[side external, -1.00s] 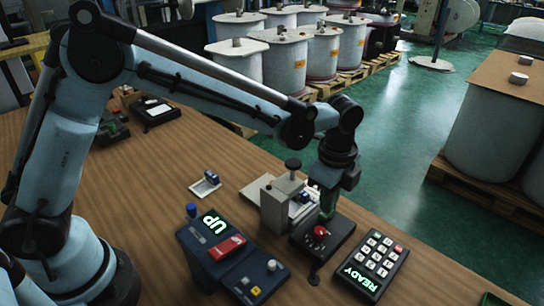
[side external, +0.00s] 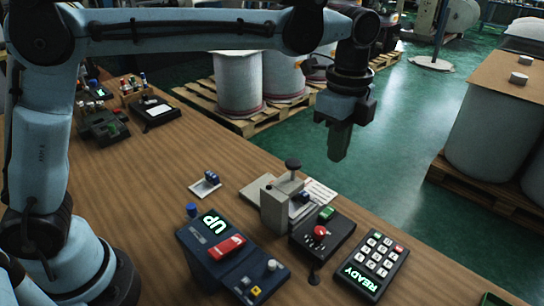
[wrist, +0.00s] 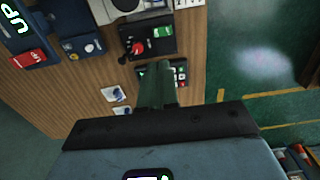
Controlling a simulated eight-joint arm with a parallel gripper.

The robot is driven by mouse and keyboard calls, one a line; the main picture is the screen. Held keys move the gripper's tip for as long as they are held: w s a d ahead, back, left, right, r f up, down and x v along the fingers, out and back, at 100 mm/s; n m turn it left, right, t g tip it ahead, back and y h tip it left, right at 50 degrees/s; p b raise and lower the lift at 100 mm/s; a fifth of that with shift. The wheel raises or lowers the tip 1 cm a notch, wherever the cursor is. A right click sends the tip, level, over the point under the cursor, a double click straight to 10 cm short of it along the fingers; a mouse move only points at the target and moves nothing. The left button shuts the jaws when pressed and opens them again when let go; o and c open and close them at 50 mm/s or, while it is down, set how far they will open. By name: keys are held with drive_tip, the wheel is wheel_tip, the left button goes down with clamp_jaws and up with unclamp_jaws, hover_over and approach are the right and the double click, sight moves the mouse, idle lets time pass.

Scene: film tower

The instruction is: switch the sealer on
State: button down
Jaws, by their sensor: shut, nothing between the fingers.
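A black box (side external: 340,231) stands near the table's right edge. It carries a green switch (side external: 326,213) and a red knob (side external: 320,231). A grey press-like device (side external: 282,203) with a black knob on top adjoins it on the left. I cannot tell from any label which one is the sealer. The box also shows in the wrist view (wrist: 153,46), with its green switch (wrist: 162,31) uncovered. My gripper (side external: 337,158) is shut and empty, raised well above the box and touching nothing. In the wrist view its fingers partly hide the keypad.
A blue console (side external: 215,255) with a lit "UP" display and a red switch (side external: 228,246) stands left of the press. A keypad (side external: 372,265) reading "READY" stands to the right. More small devices (side external: 106,125) sit at the far left. Drums on pallets stand beyond the table.

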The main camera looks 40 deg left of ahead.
sight(330, 209)
drive_tip(key=shift+w+a, duration=0.1)
drive_tip(key=shift+w, duration=0.65)
wheel_tip(330, 209, down, 14)
idle(0.6)
drive_tip(key=shift+w+f, duration=0.1)
drive_tip(key=shift+f, duration=0.1)
idle(0.4)
